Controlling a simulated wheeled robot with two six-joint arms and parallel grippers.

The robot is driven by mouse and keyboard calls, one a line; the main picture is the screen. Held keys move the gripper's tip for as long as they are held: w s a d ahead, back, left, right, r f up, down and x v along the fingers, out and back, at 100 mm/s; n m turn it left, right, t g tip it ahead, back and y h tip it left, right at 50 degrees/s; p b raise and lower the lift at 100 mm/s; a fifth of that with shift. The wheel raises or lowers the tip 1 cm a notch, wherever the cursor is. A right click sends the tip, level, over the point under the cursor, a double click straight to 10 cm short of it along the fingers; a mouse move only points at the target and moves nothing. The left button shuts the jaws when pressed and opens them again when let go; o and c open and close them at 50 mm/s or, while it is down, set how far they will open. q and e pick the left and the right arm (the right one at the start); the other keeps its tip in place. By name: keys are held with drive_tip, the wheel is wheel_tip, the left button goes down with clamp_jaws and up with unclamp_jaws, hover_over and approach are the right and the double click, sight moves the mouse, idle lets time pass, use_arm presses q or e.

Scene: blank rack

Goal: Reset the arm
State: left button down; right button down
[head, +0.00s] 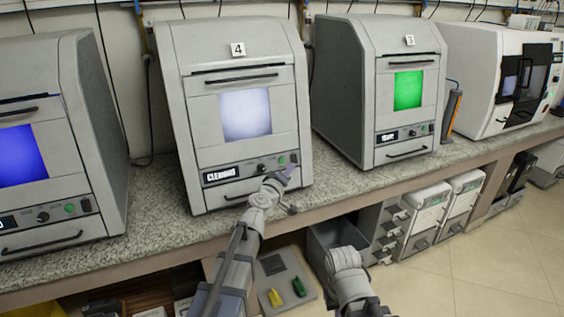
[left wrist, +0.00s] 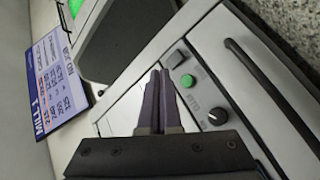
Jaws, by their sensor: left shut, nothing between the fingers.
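My left gripper (head: 292,171) is in front of the lower control panel of the grey machine marked 4 (head: 294,92), near the panel's right end. In the left wrist view its two dark fingers (left wrist: 158,78) are together with nothing between them. Beside the fingertips are a green button (left wrist: 187,80) and a dark square button (left wrist: 175,58). A black knob (left wrist: 217,117) is farther right. I cannot tell whether the fingers touch the panel. My right arm shows at the bottom of the head view, but its fingers do not show.
Machine 4 has a pale lit window (head: 245,114). Machine 3 (head: 342,90) with a green window is to the right; a machine with a blue window (head: 22,155) is to the left. They stand on a granite counter (head: 160,200). A grey bin (head: 330,238) is below.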

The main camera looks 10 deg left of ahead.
use_arm(q)
drive_tip(key=s+d+f+m+g+h, duration=0.4)
drive_tip(key=s+d+f+m+g, duration=0.4)
drive_tip(key=s+d, duration=0.45)
drive_tip(key=s+d+f+m+g+y, duration=0.2)
drive_tip(key=s+d+f+m+g, duration=0.1)
drive_tip(key=s+f, duration=0.4)
drive_tip(key=s+a+f+m+g+y, duration=0.1)
drive_tip(key=s+a+f+g+y, duration=0.25)
drive_tip(key=s, duration=0.45)
drive_tip(key=s+a+f+m+g+y, duration=0.1)
drive_tip(key=s+a+f+g+y, duration=0.2)
drive_tip(key=s, duration=0.5)
wheel_tip(320, 180, up, 14)
drive_tip(key=a+p, duration=0.1)
drive_tip(key=p, duration=1.1)
drive_tip(key=shift+w+f+t, duration=0.15)
drive_tip(key=shift+f+t, duration=0.05)
drive_tip(key=shift+t, duration=0.15)
drive_tip(key=shift+a, duration=0.1)
idle(2.1)
